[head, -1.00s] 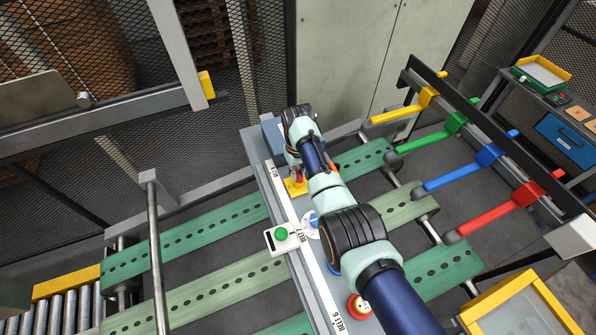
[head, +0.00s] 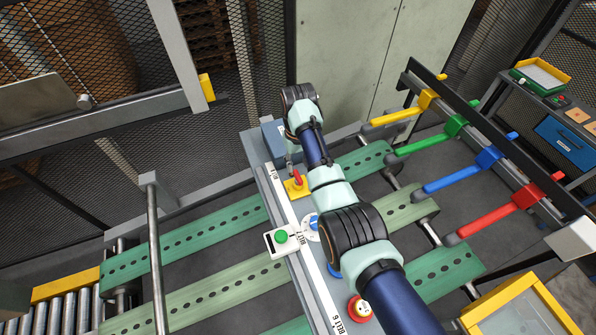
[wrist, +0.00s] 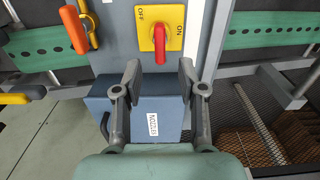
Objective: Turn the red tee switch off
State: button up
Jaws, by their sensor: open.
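The red tee switch (wrist: 160,44) stands on a yellow plate (wrist: 146,40) in the upper middle of the wrist view. The plate reads OFF at its upper left and ON at its right. The red handle's long part points down the picture, toward my gripper. My gripper (wrist: 160,76) is open and empty, its two fingertips apart just below the plate, not touching the switch. In the head view the red switch (head: 298,181) shows on the yellow plate (head: 293,188), below my gripper (head: 292,156), whose fingers are partly hidden by my arm.
An orange handle (wrist: 75,28) stands left of the switch in the wrist view. A blue-grey box (wrist: 150,118) with a label lies under my fingers. A green button box (head: 282,239), a blue dial (head: 315,222) and a red-based button (head: 359,308) share the panel.

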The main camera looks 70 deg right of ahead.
aim_at(298, 175)
notch_tip(298, 175, up, 6)
jog(key=shift+f, duration=0.15)
dwell(0.6)
jog(key=w+a+f+n+t+h, duration=0.15)
jog(key=w+a, duration=0.25)
jog(key=a, duration=0.4)
jog(key=w+a+n+t, duration=0.15)
jog(key=w+a, duration=0.25)
jog(key=a, duration=0.4)
jog(key=w+a+n+t+h, duration=0.1)
jog(key=w+a+t, duration=0.2)
jog(key=w+a, duration=0.3)
jog(key=s+a+r+n+t, duration=0.1)
jog(key=s+a+r+t, duration=0.1)
jog(key=a, duration=0.6)
jog(key=s+a+r+n+t+y, duration=0.1)
jog(key=s+a+r, duration=0.3)
jog(key=a, duration=0.4)
jog(key=s+a+r+n+t+y, duration=0.1)
jog(key=s+a+r+n+t, duration=0.1)
jog(key=a, duration=0.6)
jog(key=s+r+t, duration=0.1)
jog(key=s, duration=0.1)
jog(key=shift+s+a+r+n+t, duration=0.2)
jog(key=shift+s+n+t, duration=0.1)
jog(key=shift+s+t, duration=0.1)
jog(key=shift+d+y, duration=0.1)
jog(key=shift+y, duration=0.15)
